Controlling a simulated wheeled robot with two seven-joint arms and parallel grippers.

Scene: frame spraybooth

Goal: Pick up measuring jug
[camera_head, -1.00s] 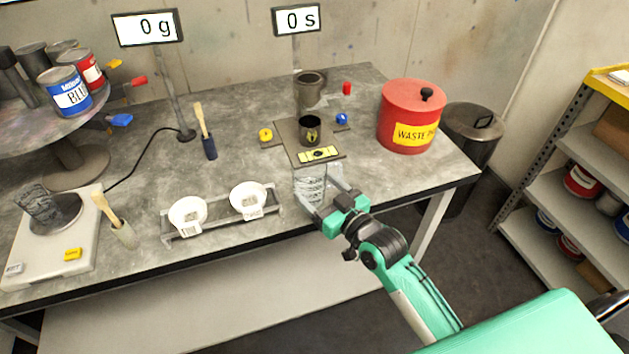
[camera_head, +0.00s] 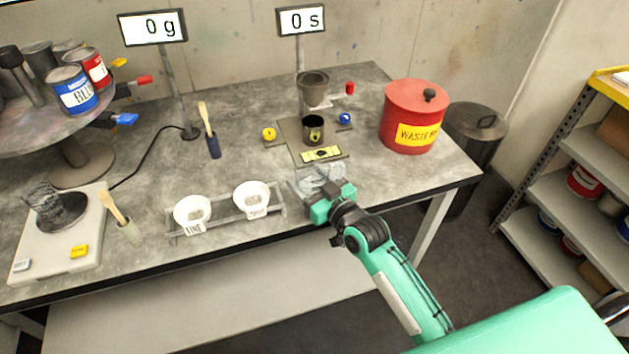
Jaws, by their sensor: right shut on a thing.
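My left gripper is not in view.
A rack with two white filter cups (camera_head: 237,221) stands just left of the jug. Behind it are a stand with a black cup (camera_head: 313,128) and a funnel-like cup (camera_head: 313,88). A red waste can (camera_head: 413,115) stands to the right.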

